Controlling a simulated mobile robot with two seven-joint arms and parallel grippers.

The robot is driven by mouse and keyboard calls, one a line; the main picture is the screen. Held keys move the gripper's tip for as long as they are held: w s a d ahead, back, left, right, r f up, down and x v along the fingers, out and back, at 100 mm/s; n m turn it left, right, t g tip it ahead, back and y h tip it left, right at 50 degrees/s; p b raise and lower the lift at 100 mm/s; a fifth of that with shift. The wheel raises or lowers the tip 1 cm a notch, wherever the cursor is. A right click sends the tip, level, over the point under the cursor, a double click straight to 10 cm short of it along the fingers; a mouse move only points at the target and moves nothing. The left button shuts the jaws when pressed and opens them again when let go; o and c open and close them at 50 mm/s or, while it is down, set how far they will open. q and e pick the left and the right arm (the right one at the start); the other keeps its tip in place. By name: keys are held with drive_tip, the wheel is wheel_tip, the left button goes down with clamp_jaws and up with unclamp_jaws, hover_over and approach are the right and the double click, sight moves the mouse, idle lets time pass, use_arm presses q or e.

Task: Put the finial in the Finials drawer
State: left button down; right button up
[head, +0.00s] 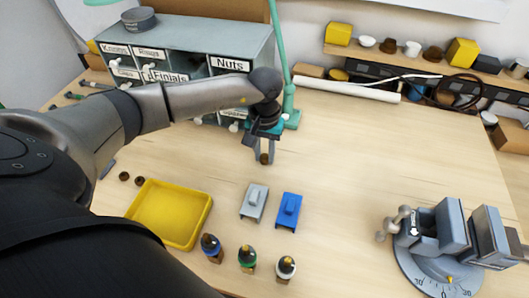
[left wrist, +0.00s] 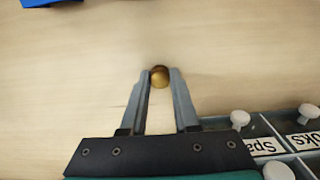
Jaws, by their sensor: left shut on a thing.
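My left gripper (head: 264,155) is shut on a small round brass-brown finial (head: 264,159), above the wooden table in front of the drawer cabinet (head: 236,35). The finial (left wrist: 160,76) shows between the fingertips of my left gripper (left wrist: 160,82) in the left wrist view. The Finials drawer (head: 170,77) is in the cabinet's front, at the back left of the head view; my arm partly hides it. It looks closed, though much of its front is covered. My right gripper is not in view.
A yellow tray (head: 133,209), a grey block (head: 253,203) and a blue block (head: 289,211) are on the table. Several small bulb-like pieces stand in front. A vise (head: 450,240) is at right. A green lamp post (head: 290,100) rises beside the cabinet. The table's right middle is clear.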

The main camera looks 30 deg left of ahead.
use_arm(q)
drive_tip(key=c, duration=0.7)
unclamp_jaws()
drive_tip(key=shift+f, duration=0.1)
drive_tip(key=shift+o, duration=0.2)
